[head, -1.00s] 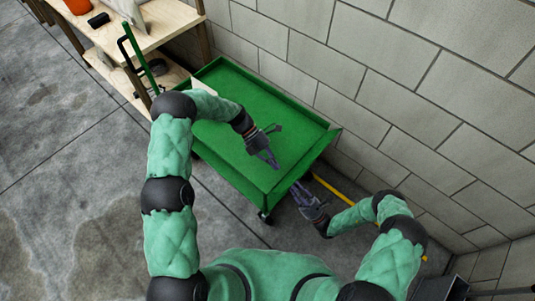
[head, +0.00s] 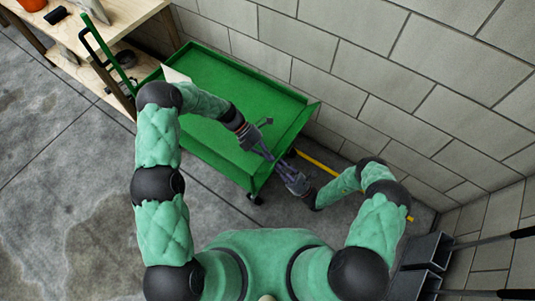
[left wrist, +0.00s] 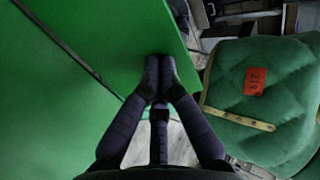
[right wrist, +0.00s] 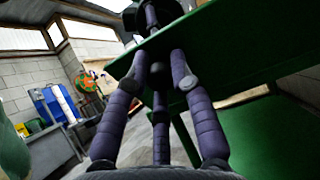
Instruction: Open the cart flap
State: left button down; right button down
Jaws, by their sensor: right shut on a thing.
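The green cart (head: 205,118) stands along the block wall. Its flap (head: 300,127) is the green panel at the end facing me, leaning outward at its far corner. My left gripper (head: 267,153) is over that near end; in the left wrist view (left wrist: 158,68) its fingertips are together, close to the green panel, with nothing seen between them. My right gripper (head: 283,168) is at the outer side of the flap. In the right wrist view (right wrist: 160,60) its fingers are at the green panel's edge, shut on it. The exact contact is partly hidden.
A wooden shelf (head: 120,30) stands beyond the cart's far handle (head: 108,50). The block wall (head: 350,60) runs along the cart's right side. A yellow strip (head: 318,162) lies at its foot. Dark metal objects (head: 425,252) are at the lower right. The floor at left is clear.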

pick_arm(q)
jog(key=shift+s+d+f, duration=0.35)
jog(key=shift+s, duration=0.05)
jog(key=shift+s+f, duration=0.1)
pick_arm(e)
jog(key=c, duration=1.1)
grip_release()
jog(key=shift+r, duration=0.1)
pick_arm(q)
jog(key=shift+d, duration=0.1)
pick_arm(e)
jog(key=shift+o, duration=0.2)
